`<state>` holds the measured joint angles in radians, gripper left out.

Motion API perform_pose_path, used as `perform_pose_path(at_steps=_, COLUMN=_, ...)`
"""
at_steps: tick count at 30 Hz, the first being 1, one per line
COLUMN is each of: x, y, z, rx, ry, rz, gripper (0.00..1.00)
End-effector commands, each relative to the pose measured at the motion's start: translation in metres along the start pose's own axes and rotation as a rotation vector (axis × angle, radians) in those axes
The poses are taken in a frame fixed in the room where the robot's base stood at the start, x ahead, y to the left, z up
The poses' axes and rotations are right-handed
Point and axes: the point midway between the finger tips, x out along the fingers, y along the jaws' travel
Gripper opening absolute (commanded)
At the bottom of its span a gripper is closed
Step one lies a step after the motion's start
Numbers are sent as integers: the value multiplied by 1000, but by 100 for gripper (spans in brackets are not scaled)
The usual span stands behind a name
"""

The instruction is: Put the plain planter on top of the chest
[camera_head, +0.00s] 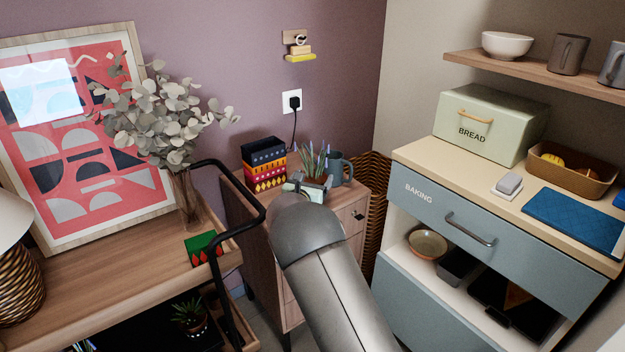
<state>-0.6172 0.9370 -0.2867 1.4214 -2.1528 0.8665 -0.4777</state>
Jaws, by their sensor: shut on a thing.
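The chest (325,228) is a wooden cabinet with drawers, standing in the corner beyond my arm. A plant with thin grey-green and purple spikes shows over its top, in what seems to be the plain planter (316,181), a small grey pot. My gripper (307,188) is at this planter, above the chest's top, and is shut on it. My arm hides the fingers in part and the pot's lower part. I cannot tell whether the pot touches the chest.
Several patterned boxes (264,166) are stacked on the chest left of my gripper, and a dark mug (339,168) stands to its right. A trolley with a black handle (262,190) is at left, bearing a vase (186,200) and green box (203,247). A blue-grey counter unit (425,205) is at right.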

Motion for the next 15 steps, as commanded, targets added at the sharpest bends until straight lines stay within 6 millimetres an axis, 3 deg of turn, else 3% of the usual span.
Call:
perform_pose_path(at_steps=2, x=0, y=0, z=-3, rx=1, ry=-2, rz=0, gripper=46)
perform_pose_path(at_steps=3, x=0, y=0, z=-2, rx=0, ry=0, rz=0, gripper=93)
perform_pose_path(at_steps=4, x=0, y=0, z=-2, rx=0, ry=0, rz=0, gripper=100)
perform_pose_path(at_steps=13, x=0, y=0, z=4, rx=0, ry=0, rz=0, gripper=100)
perform_pose_path(at_steps=15, x=-8, y=1, z=2, rx=-1, ry=2, rz=2, gripper=100)
